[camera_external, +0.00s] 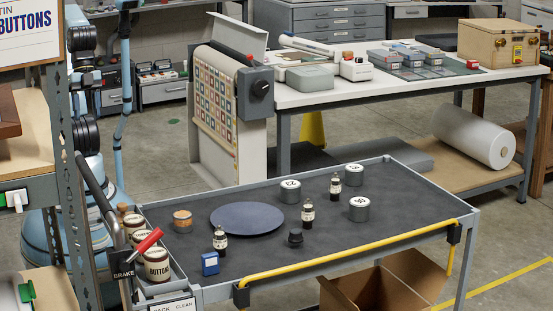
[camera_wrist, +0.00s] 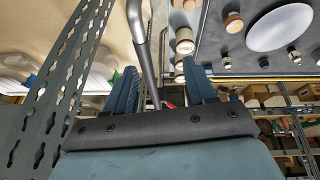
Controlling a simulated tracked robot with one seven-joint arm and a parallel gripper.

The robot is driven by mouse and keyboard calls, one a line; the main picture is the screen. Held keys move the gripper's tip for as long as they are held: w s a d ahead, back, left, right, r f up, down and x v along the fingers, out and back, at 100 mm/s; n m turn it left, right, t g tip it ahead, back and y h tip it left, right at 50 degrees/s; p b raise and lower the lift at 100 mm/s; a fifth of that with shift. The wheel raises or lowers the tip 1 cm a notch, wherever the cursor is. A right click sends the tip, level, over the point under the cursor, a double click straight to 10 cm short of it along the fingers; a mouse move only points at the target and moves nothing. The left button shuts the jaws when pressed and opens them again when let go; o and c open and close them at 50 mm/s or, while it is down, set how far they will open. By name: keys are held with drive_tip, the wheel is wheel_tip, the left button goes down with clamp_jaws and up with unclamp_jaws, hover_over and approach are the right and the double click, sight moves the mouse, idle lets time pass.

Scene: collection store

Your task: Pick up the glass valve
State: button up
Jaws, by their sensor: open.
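On the dark top of the cart (camera_external: 400,195) stand several small things. I cannot tell for sure which one is the glass valve. A small black, squat object (camera_external: 295,238) stands near the front edge. In the external view the gripper itself is not clearly visible; part of my blue arm shows at left.
A grey perforated shelf post (camera_wrist: 55,90) and a metal handle (camera_wrist: 140,45) are close to my gripper.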

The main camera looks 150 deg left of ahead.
drive_tip(key=w+a+f+n+g+h, duration=0.3)
drive_tip(key=w+f+n+h, duration=0.3)
drive_tip(key=w, duration=0.5)
drive_tip(key=n+t+h, duration=0.5)
drive_tip(key=n+t, duration=0.7)
drive_tip(key=n, duration=0.9)
approach(220, 227)
drive_tip(key=x, duration=1.1)
drive_tip(key=shift+w+d+f, duration=0.15)
drive_tip(key=shift+d+f, duration=0.1)
drive_tip(key=shift+c, duration=0.2)
clamp_jaws()
